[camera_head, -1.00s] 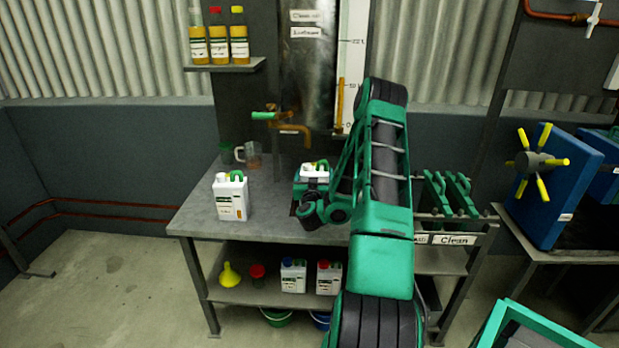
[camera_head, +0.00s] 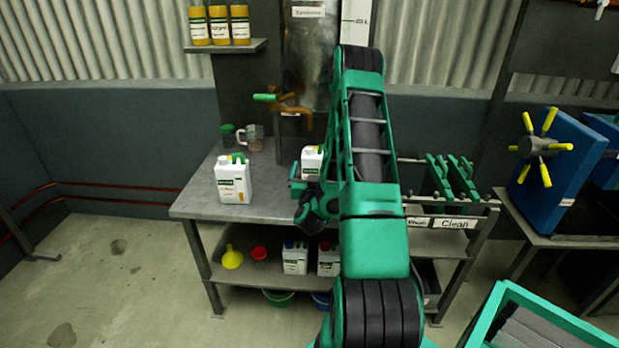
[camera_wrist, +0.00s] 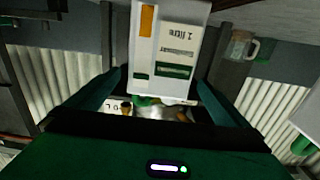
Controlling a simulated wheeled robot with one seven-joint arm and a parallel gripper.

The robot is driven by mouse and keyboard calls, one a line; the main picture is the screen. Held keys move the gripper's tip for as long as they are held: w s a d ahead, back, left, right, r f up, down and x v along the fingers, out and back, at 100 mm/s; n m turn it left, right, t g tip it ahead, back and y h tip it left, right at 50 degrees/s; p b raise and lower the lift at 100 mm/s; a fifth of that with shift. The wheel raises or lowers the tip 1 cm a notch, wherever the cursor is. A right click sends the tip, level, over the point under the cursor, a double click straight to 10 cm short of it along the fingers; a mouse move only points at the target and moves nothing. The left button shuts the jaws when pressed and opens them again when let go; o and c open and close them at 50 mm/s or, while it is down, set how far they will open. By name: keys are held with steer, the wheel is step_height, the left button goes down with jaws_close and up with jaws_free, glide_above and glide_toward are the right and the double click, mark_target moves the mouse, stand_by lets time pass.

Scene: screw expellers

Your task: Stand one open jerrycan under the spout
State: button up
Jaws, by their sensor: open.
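A white jerrycan (camera_head: 312,161) with a green handle stands on the bench beside my gripper, its lower part hidden by the arm. My gripper (camera_wrist: 158,100) is open; whether a finger touches the can I cannot tell. In the head view my gripper (camera_head: 304,187) is partly hidden by my arm. The brass spout (camera_head: 293,109) with its green tap lever sticks out from the tank behind the can. A second white jerrycan (camera_head: 233,181) stands at the bench's left.
A glass mug (camera_head: 254,138) and a green cup (camera_head: 228,136) stand at the back of the bench (camera_head: 190,206). The lower shelf holds a yellow funnel (camera_head: 232,258) and two more jerrycans (camera_head: 295,258). A "Clean" rack with green pieces (camera_head: 448,178) is on the right.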

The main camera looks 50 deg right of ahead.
steer(key=shift+v, duration=1.65)
steer(key=shift+s, duration=0.1)
